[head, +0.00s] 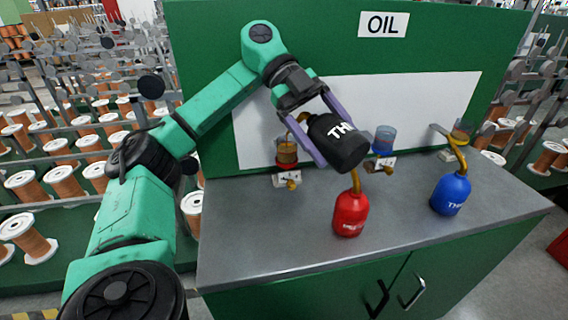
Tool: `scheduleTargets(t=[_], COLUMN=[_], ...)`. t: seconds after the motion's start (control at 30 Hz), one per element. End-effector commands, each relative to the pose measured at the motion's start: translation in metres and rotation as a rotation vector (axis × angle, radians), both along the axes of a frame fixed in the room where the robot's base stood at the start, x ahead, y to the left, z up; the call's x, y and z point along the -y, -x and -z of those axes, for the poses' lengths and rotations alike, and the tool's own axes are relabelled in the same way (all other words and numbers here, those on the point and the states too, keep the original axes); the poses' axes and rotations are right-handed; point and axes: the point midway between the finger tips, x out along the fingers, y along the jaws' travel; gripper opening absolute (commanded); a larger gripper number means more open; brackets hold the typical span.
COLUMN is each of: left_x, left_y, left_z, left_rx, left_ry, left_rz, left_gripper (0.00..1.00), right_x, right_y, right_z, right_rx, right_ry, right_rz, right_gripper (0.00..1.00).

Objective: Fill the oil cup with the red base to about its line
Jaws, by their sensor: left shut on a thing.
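The oil cup with the red base (287,158) stands at the back left of the counter, with amber oil visible in its clear glass. My left gripper (342,150) is shut on a black oil can (335,143) with white lettering, just right of this cup and above the counter. The can is tilted, its spout end towards the cup. The spout tip is close to the cup's top; whether oil is flowing cannot be told. The cup's line cannot be made out. My right gripper is not in view.
A red can (350,214) and a blue can (450,194) stand on the grey counter (245,230). A cup with a blue base (384,140) is at the back middle, and another cup (462,130) at the back right. The front left counter is clear.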

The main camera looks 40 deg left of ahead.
Motion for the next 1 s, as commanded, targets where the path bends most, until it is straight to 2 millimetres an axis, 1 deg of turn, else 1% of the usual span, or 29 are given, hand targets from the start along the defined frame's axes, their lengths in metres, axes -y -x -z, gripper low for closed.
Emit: scheduleTargets(t=[0.33, 0.43, 0.53, 0.6, 0.7, 0.87, 0.93, 1.0], left_x=[0.000, 0.002, 0.005, 0.006, 0.007, 0.007, 0.007, 0.007], left_y=[0.000, 0.001, 0.001, 0.001, 0.001, 0.001, 0.001, 0.002], left_z=[-0.001, 0.003, 0.015, 0.023, 0.030, 0.030, 0.030, 0.031], left_rx=[0.002, 0.013, 0.031, 0.040, 0.044, 0.044, 0.048, 0.058], left_ry=[-0.004, -0.069, -0.170, -0.221, -0.243, -0.242, -0.264, -0.323], left_rz=[-0.001, 0.002, 0.002, 0.002, 0.000, 0.000, 0.001, 0.003], left_gripper=[0.00, 0.00, 0.00, 0.00, 0.00, 0.00, 0.00, 0.00], right_x=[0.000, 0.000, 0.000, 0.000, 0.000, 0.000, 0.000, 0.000], right_y=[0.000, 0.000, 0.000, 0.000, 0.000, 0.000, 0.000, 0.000], right_z=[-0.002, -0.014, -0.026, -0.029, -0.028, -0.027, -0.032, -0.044], right_rx=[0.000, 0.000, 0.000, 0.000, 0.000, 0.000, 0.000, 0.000], right_ry=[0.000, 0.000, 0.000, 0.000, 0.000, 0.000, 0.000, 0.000], right_rz=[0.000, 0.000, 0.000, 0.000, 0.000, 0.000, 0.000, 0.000], right_gripper=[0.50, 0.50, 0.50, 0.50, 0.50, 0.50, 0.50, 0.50])
